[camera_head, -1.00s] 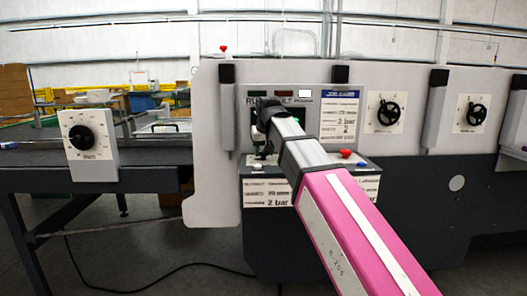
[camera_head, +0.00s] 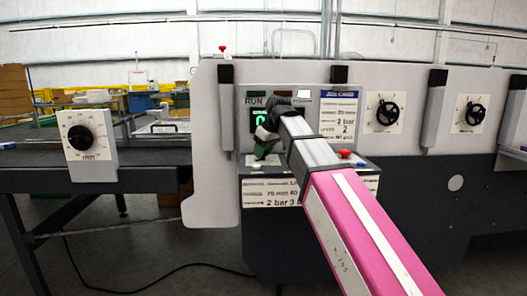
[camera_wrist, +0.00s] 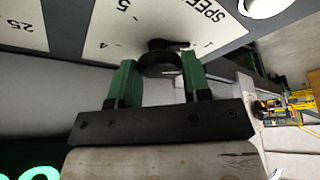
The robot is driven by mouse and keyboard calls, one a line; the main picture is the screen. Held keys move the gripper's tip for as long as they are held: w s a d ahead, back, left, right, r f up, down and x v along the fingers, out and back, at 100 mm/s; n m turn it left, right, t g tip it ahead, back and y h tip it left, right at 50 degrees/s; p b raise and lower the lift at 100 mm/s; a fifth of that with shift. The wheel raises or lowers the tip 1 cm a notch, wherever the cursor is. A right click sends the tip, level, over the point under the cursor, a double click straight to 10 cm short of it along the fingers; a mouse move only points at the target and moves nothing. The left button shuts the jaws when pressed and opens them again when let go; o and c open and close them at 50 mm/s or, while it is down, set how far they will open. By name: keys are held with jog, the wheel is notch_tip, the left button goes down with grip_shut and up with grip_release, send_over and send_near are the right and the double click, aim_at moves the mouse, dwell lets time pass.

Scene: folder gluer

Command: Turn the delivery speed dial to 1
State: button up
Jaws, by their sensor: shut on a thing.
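The delivery speed dial (camera_wrist: 160,62) is a black knob on a white plate (camera_wrist: 185,25) printed "SPEE", with 4, 5 and 1 showing. A dark ridge on the knob points right, towards the side of the 1; its exact setting is hard to read. My gripper (camera_wrist: 155,80) has a green finger on each side of the knob and is shut on it. In the head view my gripper (camera_head: 266,146) is low at the control panel, and it hides the dial there.
A separate mm dial (camera_head: 80,138) stands at left.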

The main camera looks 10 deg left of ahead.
dwell(0.4)
jog(key=o, duration=0.9)
jog(key=shift+r, duration=0.1)
jog(key=v, duration=1)
jog(key=shift+r, duration=0.3)
jog(key=shift+s, duration=0.1)
